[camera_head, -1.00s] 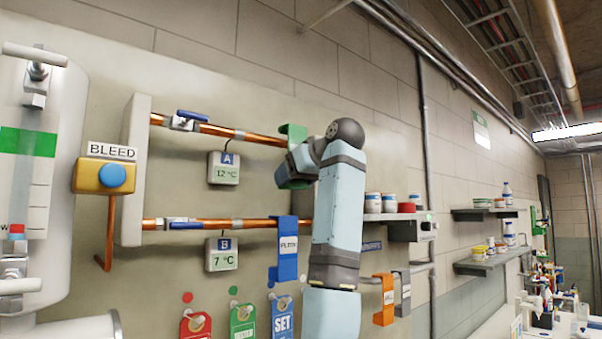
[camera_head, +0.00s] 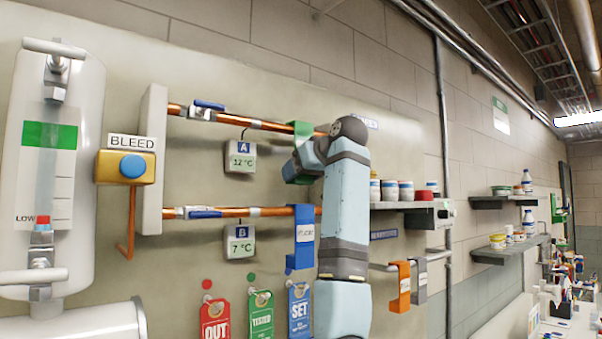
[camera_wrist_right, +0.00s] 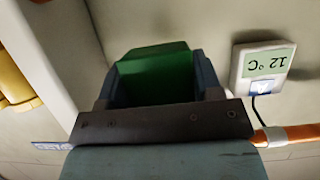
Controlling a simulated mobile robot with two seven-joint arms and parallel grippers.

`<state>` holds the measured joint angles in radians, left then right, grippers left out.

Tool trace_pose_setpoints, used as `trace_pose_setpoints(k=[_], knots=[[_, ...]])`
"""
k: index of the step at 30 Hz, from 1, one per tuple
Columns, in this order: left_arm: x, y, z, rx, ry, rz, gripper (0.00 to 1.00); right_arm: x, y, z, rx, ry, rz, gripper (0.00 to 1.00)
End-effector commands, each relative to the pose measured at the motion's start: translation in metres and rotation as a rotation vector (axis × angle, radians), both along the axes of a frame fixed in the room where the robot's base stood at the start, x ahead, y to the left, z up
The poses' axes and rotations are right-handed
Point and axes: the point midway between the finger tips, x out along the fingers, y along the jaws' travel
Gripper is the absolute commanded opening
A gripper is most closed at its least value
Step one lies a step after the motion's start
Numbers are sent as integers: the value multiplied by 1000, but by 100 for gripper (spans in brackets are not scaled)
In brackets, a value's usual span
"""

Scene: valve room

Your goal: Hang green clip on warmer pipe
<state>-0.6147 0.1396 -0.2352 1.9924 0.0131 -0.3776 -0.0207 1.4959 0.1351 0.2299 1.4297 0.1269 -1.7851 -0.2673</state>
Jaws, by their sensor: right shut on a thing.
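The green clip (camera_head: 302,129) is at the right part of the upper copper pipe (camera_head: 262,125), whose tag A (camera_head: 240,156) reads 12 °C. The lower copper pipe (camera_head: 268,211) has tag B (camera_head: 239,242), which reads 7 °C. My right gripper (camera_head: 292,171) is shut on the green clip, and my arm hides much of both. The clip's top is just above pipe height; I cannot tell whether it bears on the pipe. In the right wrist view the green clip (camera_wrist_right: 155,75) sits between the fingers. My left gripper is not in view.
A blue clip (camera_head: 304,235) hangs on the lower pipe. An orange clip (camera_head: 401,286) and a grey clip (camera_head: 420,281) hang on a rail at right. Red, green and blue tags (camera_head: 261,312) hang below. A shelf with jars (camera_head: 390,190) stands close right of my arm.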

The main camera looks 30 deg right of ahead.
Motion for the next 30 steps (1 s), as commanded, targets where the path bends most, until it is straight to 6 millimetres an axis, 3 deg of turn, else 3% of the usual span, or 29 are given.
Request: trace_pose_setpoints(k=[1, 2, 6, 17, 20, 30], knots=[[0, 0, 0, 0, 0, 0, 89, 0, 0, 0, 0, 0, 0, 35], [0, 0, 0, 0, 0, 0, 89, 0, 0, 0, 0, 0, 0, 62], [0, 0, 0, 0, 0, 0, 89, 0, 0, 0, 0, 0, 0, 89], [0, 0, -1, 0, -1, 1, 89, -6, -1, 2, 0, -1, 0, 89], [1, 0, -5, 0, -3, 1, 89, -19, -2, 7, 0, -3, -1, 89], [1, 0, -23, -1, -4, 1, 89, -89, -10, 34, -4, -5, -6, 89]])
